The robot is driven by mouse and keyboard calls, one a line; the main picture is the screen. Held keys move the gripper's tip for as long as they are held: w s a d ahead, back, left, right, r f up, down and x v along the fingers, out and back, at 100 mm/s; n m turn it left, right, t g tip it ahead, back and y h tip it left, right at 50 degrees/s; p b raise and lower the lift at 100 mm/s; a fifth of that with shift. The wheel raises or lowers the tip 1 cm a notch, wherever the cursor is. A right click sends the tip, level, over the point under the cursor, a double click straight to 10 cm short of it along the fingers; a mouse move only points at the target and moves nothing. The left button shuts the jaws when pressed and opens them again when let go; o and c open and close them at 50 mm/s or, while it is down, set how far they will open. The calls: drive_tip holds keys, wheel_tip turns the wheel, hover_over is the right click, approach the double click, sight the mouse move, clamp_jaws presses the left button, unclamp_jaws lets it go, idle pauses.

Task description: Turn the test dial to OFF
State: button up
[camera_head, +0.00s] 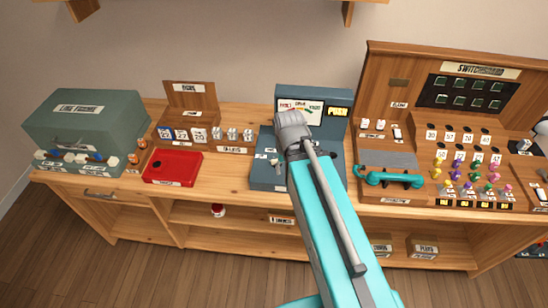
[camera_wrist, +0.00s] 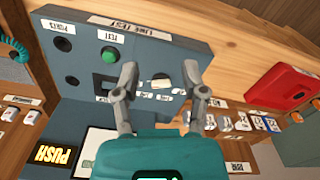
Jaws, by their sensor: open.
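The test dial (camera_wrist: 161,84) shows in the wrist view as a small cream knob on the sloped blue-grey panel of the line test box (camera_wrist: 185,55). Small white labels sit around it, too blurred to read, so I cannot tell its setting. My gripper (camera_wrist: 160,70) is open, with one finger on each side of the knob in the picture. I cannot tell whether either finger touches it. In the head view the line test box (camera_head: 265,181) is partly covered by my arm, and my fingers are hidden there.
A green button (camera_wrist: 109,54) and dark sockets lie left of the dial in the wrist view. In the head view, a red tray (camera_head: 172,168) is left of the box. A teal handset (camera_head: 390,177) and switchboard (camera_head: 440,90) are right. A lit PUSH sign (camera_head: 338,111) stands behind.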

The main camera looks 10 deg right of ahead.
drive_tip(key=m, duration=1.7)
hover_over(277, 160)
drive_tip(key=shift+w, duration=0.2)
drive_tip(key=shift+f, duration=0.1)
wheel_tip(277, 160, down, 14)
drive_tip(key=b, duration=1.3)
drive_tip(key=shift+r+b, duration=0.2)
drive_tip(key=shift+b, duration=0.2)
